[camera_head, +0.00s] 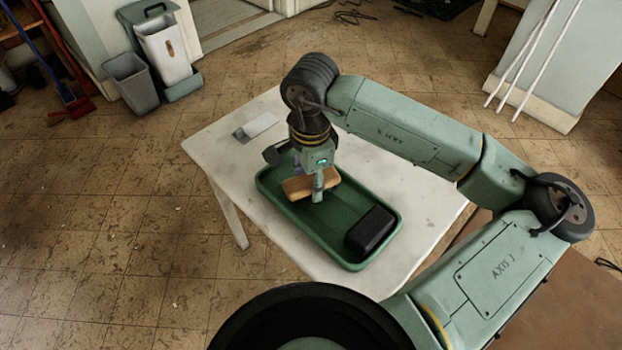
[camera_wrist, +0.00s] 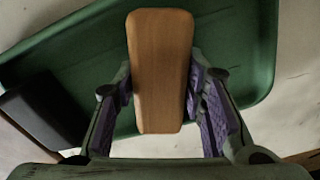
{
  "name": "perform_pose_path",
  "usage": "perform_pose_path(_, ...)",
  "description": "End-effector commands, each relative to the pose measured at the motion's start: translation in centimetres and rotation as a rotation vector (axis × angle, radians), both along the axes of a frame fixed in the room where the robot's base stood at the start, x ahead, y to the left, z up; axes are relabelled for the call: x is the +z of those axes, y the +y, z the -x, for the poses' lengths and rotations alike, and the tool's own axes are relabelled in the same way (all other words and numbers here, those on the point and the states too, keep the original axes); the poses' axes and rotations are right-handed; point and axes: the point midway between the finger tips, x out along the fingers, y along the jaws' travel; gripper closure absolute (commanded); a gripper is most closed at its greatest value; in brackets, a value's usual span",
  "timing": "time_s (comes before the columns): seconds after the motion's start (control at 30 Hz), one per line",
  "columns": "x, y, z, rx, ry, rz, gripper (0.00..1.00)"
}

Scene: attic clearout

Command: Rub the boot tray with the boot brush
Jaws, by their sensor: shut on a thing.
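The boot tray (camera_head: 274,207) is a long green tray with a raised rim, lying on a white table; it also fills much of the wrist view (camera_wrist: 255,52). The boot brush (camera_head: 296,188) has a wooden back and is over the left part of the tray. In the wrist view the brush (camera_wrist: 160,70) lies between the two purple-padded fingers. My gripper (camera_head: 318,190) is shut on the brush and points down. The brush's bristles are hidden, and I cannot tell whether they touch the tray floor.
A black block-like thing (camera_head: 370,232) lies in the right end of the tray. A small grey-white flat thing (camera_head: 257,125) lies on the white table (camera_head: 222,140) behind the tray. Bins (camera_head: 132,83) stand at the back left, away from the table.

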Motion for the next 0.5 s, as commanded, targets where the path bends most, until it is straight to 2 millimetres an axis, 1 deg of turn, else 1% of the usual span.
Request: perform_pose_path(0.5, -0.44, -0.01, -0.01, 0.0, -0.001, 0.0, 0.89)
